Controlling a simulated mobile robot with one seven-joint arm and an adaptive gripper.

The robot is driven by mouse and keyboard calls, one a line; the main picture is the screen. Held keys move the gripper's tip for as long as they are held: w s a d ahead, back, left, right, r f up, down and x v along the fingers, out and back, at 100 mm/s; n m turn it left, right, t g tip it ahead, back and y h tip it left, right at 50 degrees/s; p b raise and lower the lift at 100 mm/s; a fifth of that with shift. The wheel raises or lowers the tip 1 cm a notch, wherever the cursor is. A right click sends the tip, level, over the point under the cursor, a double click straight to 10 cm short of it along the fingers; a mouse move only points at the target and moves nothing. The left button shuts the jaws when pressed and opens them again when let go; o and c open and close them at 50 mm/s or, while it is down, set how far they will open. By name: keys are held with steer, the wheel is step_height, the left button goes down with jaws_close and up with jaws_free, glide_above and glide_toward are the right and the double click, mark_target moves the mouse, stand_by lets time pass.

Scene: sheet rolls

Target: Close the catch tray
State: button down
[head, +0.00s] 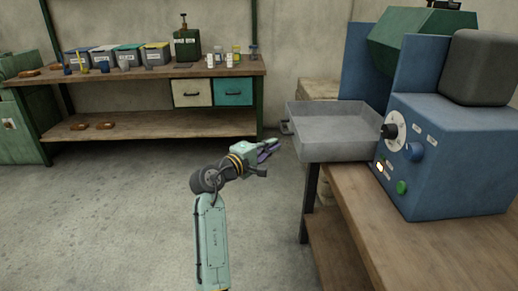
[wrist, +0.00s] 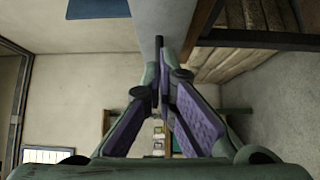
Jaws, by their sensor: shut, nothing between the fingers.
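The catch tray (head: 330,148) is a grey, open-topped box standing out to the left of the blue machine (head: 445,160), at the left end of the wooden bench. It looks empty. My gripper (head: 274,146) is just left of the tray's near left side, at about the height of its wall, with a small gap showing in the head view. Its purple-padded fingers are shut with nothing between them; the tips meet in the wrist view (wrist: 161,72). A pale grey surface (wrist: 180,18) beyond the tips there may be the tray; I cannot tell whether they touch it.
The machine's wooden bench (head: 415,245) fills the right side. Its front carries a dial, a blue knob and a green button (head: 402,187). A workbench (head: 160,80) with bins and jars stands along the back wall. The floor (head: 120,220) to the left is clear.

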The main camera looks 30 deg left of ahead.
mark_target(295, 137)
steer(key=shift+w+d+p, duration=0.25)
steer(key=shift+w+d, duration=0.45)
steer(key=shift+d, duration=0.2)
steer(key=shift+w+d+p, duration=0.2)
steer(key=shift+w+d, duration=0.5)
steer(key=shift+d, duration=0.15)
